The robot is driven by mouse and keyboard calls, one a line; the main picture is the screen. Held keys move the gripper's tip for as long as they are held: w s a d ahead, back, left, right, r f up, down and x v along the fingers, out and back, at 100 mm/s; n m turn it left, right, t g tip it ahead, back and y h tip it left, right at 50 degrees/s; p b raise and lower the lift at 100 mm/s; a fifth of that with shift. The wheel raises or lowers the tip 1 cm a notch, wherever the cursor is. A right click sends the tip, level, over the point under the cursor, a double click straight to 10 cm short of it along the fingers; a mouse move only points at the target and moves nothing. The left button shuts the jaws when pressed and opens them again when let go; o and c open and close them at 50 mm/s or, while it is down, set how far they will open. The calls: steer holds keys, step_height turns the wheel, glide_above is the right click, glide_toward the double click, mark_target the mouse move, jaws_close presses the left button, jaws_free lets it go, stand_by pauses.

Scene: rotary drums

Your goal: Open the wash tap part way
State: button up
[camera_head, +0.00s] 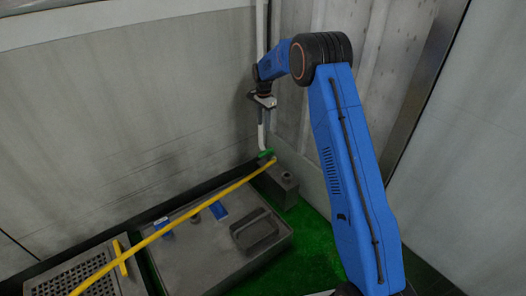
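My gripper (263,140) hangs fingers-down from the end of my blue arm, near the back corner. Its pale fingers overlap in this view, so their gap cannot be made out. A small green part (266,154), which looks like the tap's handle, shows right at the fingertips. I cannot tell whether the fingers touch it. A thin pale pipe (263,25) runs down the wall behind my gripper. The tap's body is not clearly seen.
A long yellow bar (185,221) slants across a grey unit (200,266) with blue parts (218,210) and a dark raised block (254,231). A grey box (277,184) stands in the corner. A grate (80,277) lies at lower left. Green floor (308,240) is clear.

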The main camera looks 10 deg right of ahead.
mark_target(263, 152)
steer(key=f, duration=1.8)
steer(key=shift+w+a+f, duration=0.1)
steer(key=shift+w+f, duration=0.1)
steer(key=shift+w, duration=0.05)
jaws_close()
